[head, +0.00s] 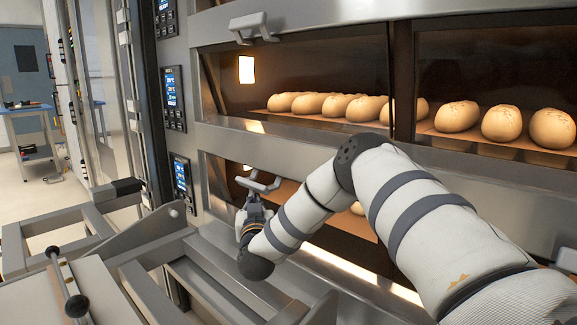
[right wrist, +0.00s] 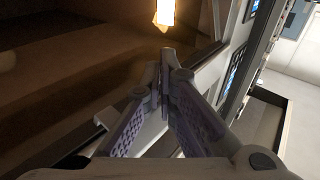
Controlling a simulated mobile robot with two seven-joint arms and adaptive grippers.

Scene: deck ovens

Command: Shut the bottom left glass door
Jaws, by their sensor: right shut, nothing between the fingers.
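The bottom left oven opening (head: 222,174) shows in the head view, low and left of centre, with a lit lamp inside. A grey bar handle (head: 262,183) stands in front of it, apparently the bottom left glass door's. The glass itself is hard to make out, and how far the door stands open cannot be told. My right gripper (head: 254,203) is just below the handle, fingers together and empty; whether it touches the handle is unclear. In the right wrist view the closed fingertips (right wrist: 166,65) point towards the dark oven interior. My left gripper is not in view.
The middle deck (head: 310,80) above holds several bread loaves behind glass, with another handle (head: 253,27) on its top rail. Control panels (head: 173,97) line the left post. A steel rack frame (head: 150,245) stands close at the lower left. My right arm covers much of the bottom deck.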

